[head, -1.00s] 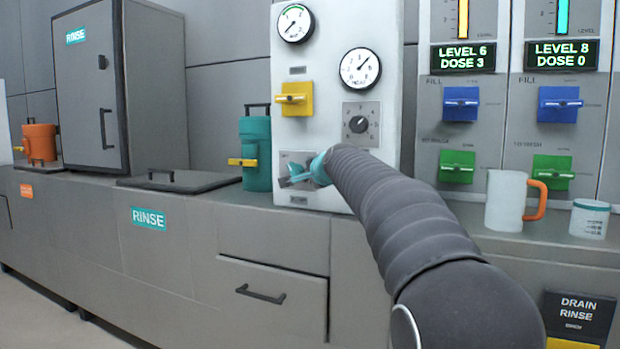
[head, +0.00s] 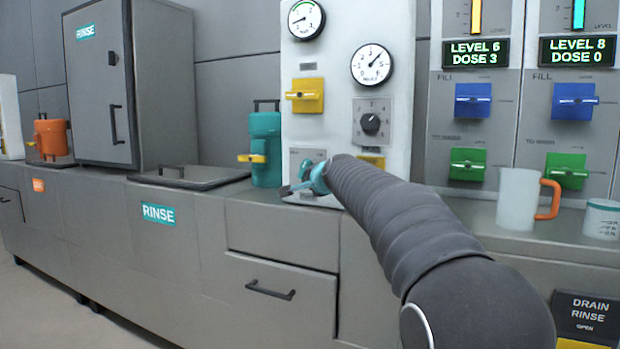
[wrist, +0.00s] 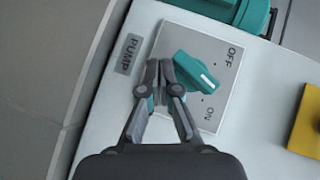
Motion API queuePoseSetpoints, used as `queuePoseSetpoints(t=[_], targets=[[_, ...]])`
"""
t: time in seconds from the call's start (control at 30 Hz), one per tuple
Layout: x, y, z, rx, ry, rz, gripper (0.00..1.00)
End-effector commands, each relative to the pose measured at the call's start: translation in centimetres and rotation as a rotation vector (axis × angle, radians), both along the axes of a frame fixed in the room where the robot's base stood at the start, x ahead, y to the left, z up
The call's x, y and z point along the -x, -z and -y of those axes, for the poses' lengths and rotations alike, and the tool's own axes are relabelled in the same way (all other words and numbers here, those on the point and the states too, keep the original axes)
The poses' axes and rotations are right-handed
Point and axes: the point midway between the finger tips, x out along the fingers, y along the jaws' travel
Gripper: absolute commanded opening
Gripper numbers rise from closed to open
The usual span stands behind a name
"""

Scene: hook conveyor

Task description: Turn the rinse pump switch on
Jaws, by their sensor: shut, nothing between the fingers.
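The rinse pump switch is a teal knob (wrist: 196,72) with a white mark on one end, on a grey plate (wrist: 215,95) labelled OFF and ON. In the wrist view the white mark points between the two words, and I cannot tell that it lines up with either. A PUMP label (wrist: 129,54) is beside the plate. My gripper (wrist: 160,68) is shut and empty, its tips close beside the knob on the label side. I cannot tell whether they touch it. In the head view my gripper (head: 294,188) is low on the white panel (head: 345,85), where the knob is hard to separate from it.
Two gauges (head: 306,19) (head: 370,64), a yellow switch (head: 305,95) and a black dial (head: 371,122) are on the panel above. A teal canister (head: 266,150) stands to the left. A white jug (head: 518,198) and a measuring cup (head: 602,219) stand on the right counter.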

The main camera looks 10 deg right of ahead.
Motion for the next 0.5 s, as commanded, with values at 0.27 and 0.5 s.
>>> queuePoseSetpoints(t=[0.27, 0.5], targets=[[-0.39, 0.42, -0.56, 0.000, 0.000, -0.001, 0.00], [-0.59, 0.67, -0.86, 0.001, 0.000, -0.001, 0.00]])
